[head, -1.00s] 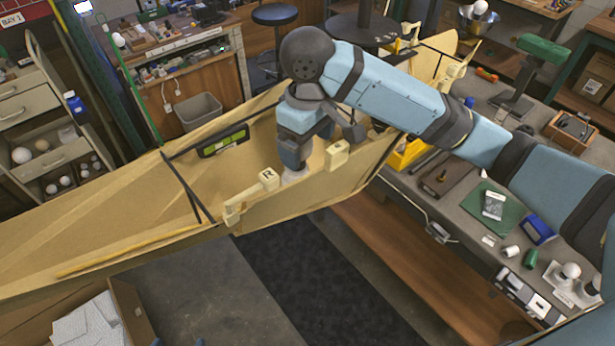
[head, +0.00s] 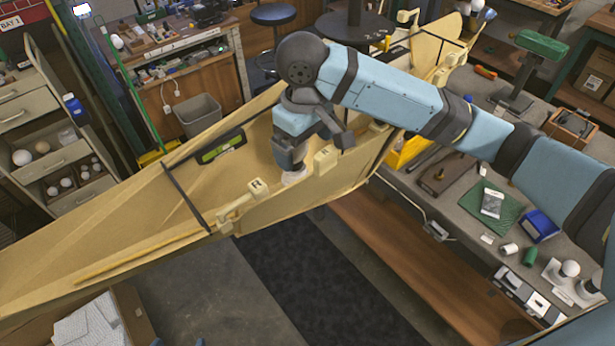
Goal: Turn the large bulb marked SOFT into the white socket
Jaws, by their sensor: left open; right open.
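My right gripper (head: 289,164) is inside a long pale wooden hull (head: 130,215), pointing down; it is open. A small white rounded thing (head: 293,178) shows just below its fingers. The gripper covers part of it, and I cannot tell whether it is the bulb or the socket, or whether the fingers touch it. White round bulb-like things (head: 570,268) stand on the bench at the lower right, too small to read any SOFT mark. My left gripper is not in view.
A block marked R (head: 256,187) and a second pale block (head: 326,160) sit on the hull's near side. A green level (head: 221,147) lies against its far side. The grey bench (head: 460,220) holds a green mat (head: 497,212) and a blue box (head: 538,226).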

